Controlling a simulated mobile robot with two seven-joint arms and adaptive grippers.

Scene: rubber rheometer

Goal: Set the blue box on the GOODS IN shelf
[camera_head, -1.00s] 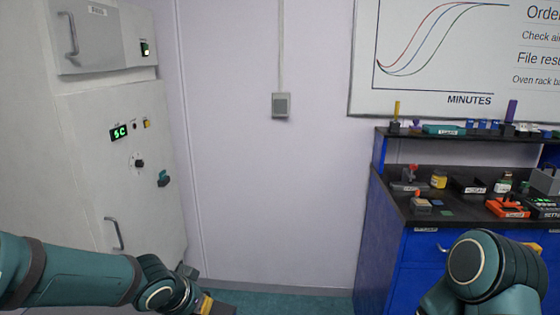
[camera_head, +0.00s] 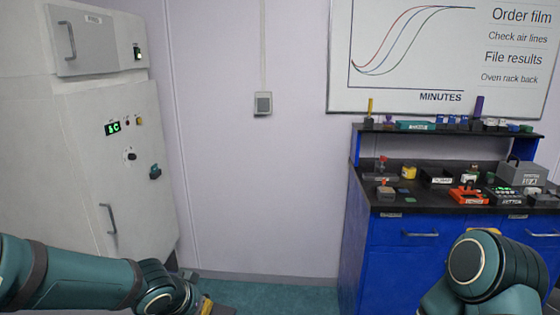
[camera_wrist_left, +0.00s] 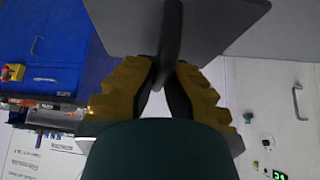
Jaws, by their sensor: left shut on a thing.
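My left gripper (camera_wrist_left: 165,85) is shut on the dark upright handle (camera_wrist_left: 172,40) of a grey, flat-topped thing (camera_wrist_left: 215,22), seen close up in the left wrist view. Its sides are hidden, so I cannot tell whether it is the blue box. In the head view the left gripper (camera_head: 206,304) shows only partly at the bottom edge, low over the floor. No separate blue box and no GOODS IN label can be made out. My right gripper is out of view; only part of its arm shows at bottom right.
A blue cabinet with a black worktop (camera_head: 430,205) stands at the right, crowded with small instruments and a grey handled case (camera_head: 522,173). A raised shelf (camera_head: 440,130) runs behind it. A tall white oven cabinet (camera_head: 110,150) stands at the left. Green floor (camera_head: 275,298) lies between.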

